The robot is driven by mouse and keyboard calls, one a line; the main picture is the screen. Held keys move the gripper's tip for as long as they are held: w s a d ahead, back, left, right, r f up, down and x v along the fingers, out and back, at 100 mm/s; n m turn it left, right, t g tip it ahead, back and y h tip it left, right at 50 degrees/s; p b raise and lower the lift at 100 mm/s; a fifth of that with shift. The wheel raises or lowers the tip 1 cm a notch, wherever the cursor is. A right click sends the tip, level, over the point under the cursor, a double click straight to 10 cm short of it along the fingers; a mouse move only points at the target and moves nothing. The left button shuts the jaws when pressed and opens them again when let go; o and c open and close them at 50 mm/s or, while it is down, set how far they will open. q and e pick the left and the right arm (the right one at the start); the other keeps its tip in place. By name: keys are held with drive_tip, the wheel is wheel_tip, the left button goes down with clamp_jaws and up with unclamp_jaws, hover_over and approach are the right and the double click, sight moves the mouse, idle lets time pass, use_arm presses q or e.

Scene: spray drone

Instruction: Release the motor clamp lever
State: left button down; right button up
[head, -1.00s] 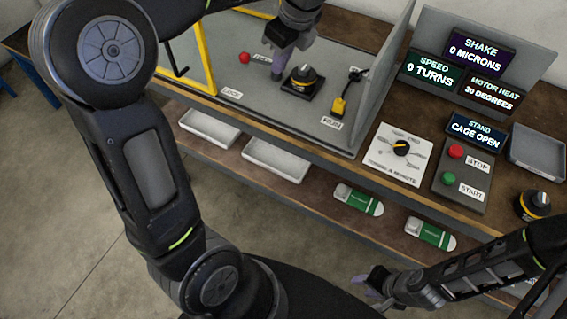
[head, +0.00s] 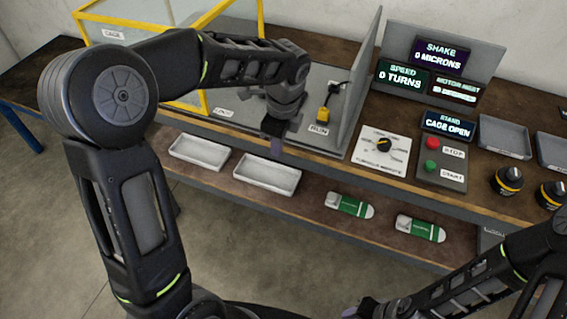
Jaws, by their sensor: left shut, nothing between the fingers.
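My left gripper (head: 277,146) is shut and empty, pointing down at the front edge of the grey test stand (head: 346,132). It is left of the RUN label (head: 318,130) and apart from the yellow-handled black piece (head: 323,114) standing behind that label. I cannot tell for sure whether this piece is the motor clamp lever. The black motor and the red knob are hidden behind my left arm. My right gripper (head: 364,308) is low at the bottom edge, away from the stand; its fingers are too unclear to read.
The yellow cage (head: 160,15) is raised, and the stand display (head: 448,125) reads CAGE OPEN. The speed display (head: 403,77) reads 0 TURNS. A dial (head: 383,144), red STOP (head: 433,143) and green START (head: 431,167) buttons lie right.

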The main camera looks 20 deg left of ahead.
use_arm(q)
drive_tip(key=shift+n+h, duration=0.5)
drive_tip(key=shift+s+d+f, duration=0.1)
drive_tip(key=shift+d+f, duration=0.3)
drive_tip(key=shift+f, duration=0.3)
drive_tip(key=shift+s+d+f, duration=0.1)
drive_tip(key=shift+d+f, duration=0.3)
drive_tip(key=shift+f, duration=0.3)
drive_tip(key=shift+s+d+f, duration=0.1)
drive_tip(key=shift+d+f, duration=0.3)
drive_tip(key=shift+f, duration=0.3)
use_arm(e)
drive_tip(key=shift+s+f, duration=0.1)
use_arm(q)
drive_tip(key=shift+f, duration=0.1)
